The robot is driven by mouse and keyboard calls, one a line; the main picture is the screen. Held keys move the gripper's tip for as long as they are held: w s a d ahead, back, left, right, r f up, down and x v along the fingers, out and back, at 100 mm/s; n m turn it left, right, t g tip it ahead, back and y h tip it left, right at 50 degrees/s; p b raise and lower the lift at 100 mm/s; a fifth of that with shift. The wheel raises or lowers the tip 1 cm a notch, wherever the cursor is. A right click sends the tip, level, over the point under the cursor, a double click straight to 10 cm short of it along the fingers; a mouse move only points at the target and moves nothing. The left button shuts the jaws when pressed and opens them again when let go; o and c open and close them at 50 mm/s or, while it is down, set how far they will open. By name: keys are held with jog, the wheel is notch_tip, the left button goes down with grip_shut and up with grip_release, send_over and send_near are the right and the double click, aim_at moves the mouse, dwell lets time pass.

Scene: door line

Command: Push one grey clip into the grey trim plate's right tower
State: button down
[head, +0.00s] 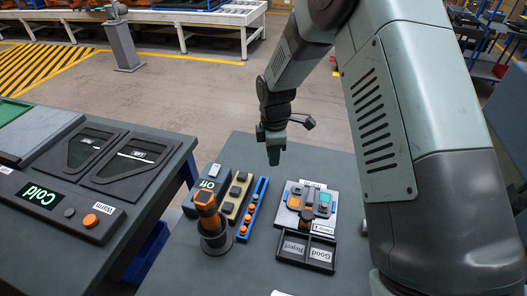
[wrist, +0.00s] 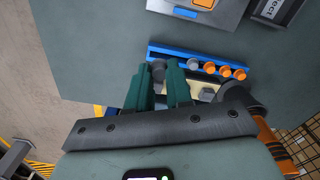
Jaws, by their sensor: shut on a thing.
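My gripper (head: 273,160) is held above the far part of the bench, apart from the racks. In the wrist view its two green fingers (wrist: 160,80) are shut on a small dark grey clip (wrist: 158,71), which shows between them. The clip is too small to make out in the head view. A light grey fixture (head: 286,216) stands right of the racks, with an orange block, a teal block and dark grey parts on it. I cannot tell the grey trim plate's right tower apart there. Further grey clips (head: 237,191) sit on a beige rack (head: 228,210).
A blue rack (head: 244,232) holds orange clips. A black tray marked Reject and Good (head: 306,252) lies in front of the fixture. Bare bench lies behind the racks.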

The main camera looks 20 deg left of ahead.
jog(key=s+d+n, duration=0.1)
jog(key=d+n, duration=0.3)
jog(key=d, duration=0.4)
send_over(297, 192)
jog(key=shift+w+f, duration=0.2)
jog(key=shift+f, duration=1.4)
jog(key=shift+w+f, duration=0.15)
jog(key=shift+f, duration=1.4)
jog(key=shift+f, duration=1.3)
jog(key=c, duration=0.9)
grip_release()
jog(key=shift+c, duration=0.2)
jog(key=shift+r, duration=0.1)
notch_tip(297, 192, up, 11)
jog(key=shift+f, duration=0.2)
